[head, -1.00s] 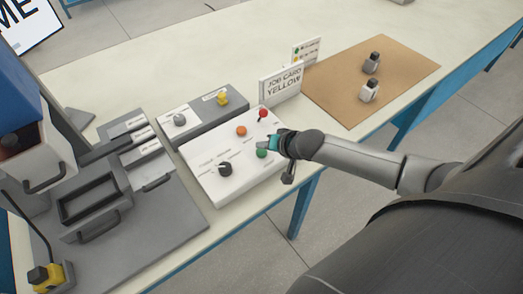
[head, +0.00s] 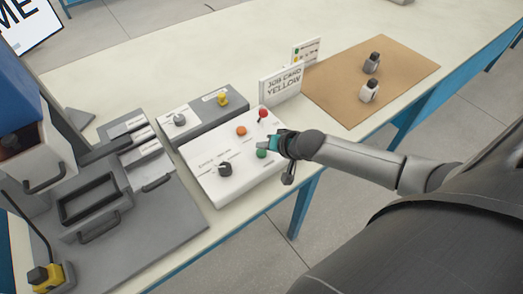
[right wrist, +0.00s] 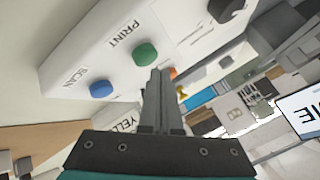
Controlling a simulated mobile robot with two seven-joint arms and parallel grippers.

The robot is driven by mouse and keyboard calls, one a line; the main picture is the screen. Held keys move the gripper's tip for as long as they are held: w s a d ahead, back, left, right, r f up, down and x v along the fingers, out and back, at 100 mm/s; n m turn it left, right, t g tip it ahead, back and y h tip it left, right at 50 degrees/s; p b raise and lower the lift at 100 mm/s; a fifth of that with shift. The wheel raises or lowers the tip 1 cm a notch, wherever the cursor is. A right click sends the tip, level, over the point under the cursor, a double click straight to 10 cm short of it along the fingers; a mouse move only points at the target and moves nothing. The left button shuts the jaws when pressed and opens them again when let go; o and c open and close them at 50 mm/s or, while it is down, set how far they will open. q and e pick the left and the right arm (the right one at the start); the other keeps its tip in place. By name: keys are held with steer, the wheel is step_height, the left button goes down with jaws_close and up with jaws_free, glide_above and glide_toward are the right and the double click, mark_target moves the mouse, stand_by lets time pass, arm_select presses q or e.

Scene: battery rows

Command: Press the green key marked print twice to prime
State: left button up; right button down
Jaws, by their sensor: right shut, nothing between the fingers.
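The green key (head: 262,154) is a round button at the front right of the white control panel (head: 215,190). In the right wrist view the green key (right wrist: 145,54) sits beside the word PRINT. My right gripper (head: 268,143) is over the panel's right side, close to the green key. In the wrist view its shut, empty fingers (right wrist: 160,75) end just beside the key; I cannot tell whether they touch it. A blue key (right wrist: 101,89), marked SCAN, shows there and is hidden by my gripper in the head view. My left gripper is not in view.
Two small bottles stand on a brown mat (head: 410,70). A grey machine (head: 150,225) is at the left.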

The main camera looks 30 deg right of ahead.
mark_target(263, 155)
steer(key=shift+f, duration=0.2)
stand_by(0.5)
steer(key=shift+f, duration=0.25)
steer(key=shift+f+b, duration=0.3)
steer(key=shift+f, duration=0.25)
stand_by(0.6)
stand_by(0.3)
steer(key=shift+r+p, duration=0.95)
steer(key=shift+p, duration=0.2)
step_height(263, 155, up, 5)
steer(key=p, duration=0.5)
steer(key=shift+r+p, duration=0.1)
steer(key=shift+p, duration=0.25)
stand_by(1.8)
